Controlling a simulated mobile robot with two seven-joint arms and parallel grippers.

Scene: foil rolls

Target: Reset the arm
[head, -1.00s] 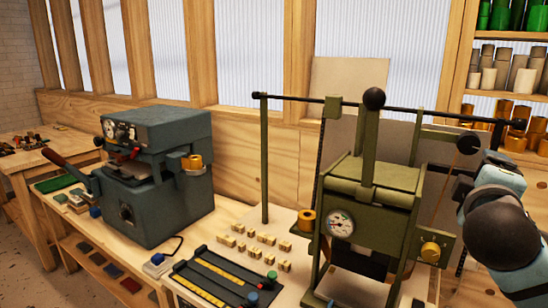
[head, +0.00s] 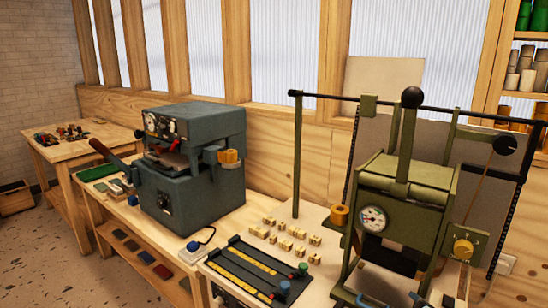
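Neither of my grippers shows in the head view now, and no part of my arms can be made out. A blue-grey press machine (head: 190,165) stands on the wooden bench left of the middle, with a gold roll (head: 229,157) on its right side. A green press machine (head: 398,205) with a round gauge (head: 373,219) stands at the right. It has a gold roll (head: 340,215) on its left side and a black-knobbed lever (head: 411,98) rising in front.
Small yellow blocks (head: 290,237) lie between the machines. A black rack with yellow strips (head: 250,268) lies at the bench front. A second wooden table (head: 85,148) with small items stands at the far left. Shelves with rolls (head: 525,75) are at the upper right.

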